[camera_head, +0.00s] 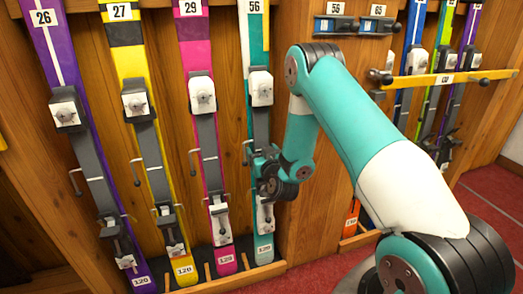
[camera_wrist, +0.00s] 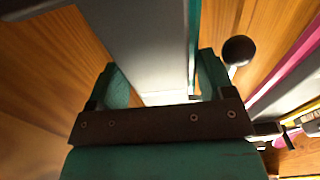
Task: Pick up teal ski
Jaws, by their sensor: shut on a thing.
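The teal ski (camera_head: 257,45), with a white patch and the label 56 near its top, stands upright in the wooden rack, rightmost of the row in the head view. It carries a white binding and a grey plate. My gripper (camera_head: 262,172) is shut on the ski's middle, below the upper binding; my arm partly hides that stretch. In the wrist view my gripper (camera_wrist: 160,78) has one teal finger on each side of the ski's grey plate (camera_wrist: 150,45). The ski's lower end seems to rest at the rack's bottom.
Purple (camera_head: 53,55), yellow (camera_head: 128,62) and pink (camera_head: 197,50) skis stand to the left, with pegs between them. A wooden panel (camera_head: 315,200) is right of the teal ski. Farther right are a yellow bar (camera_head: 450,77) and several more skis. Red carpet (camera_head: 490,195) lies at right.

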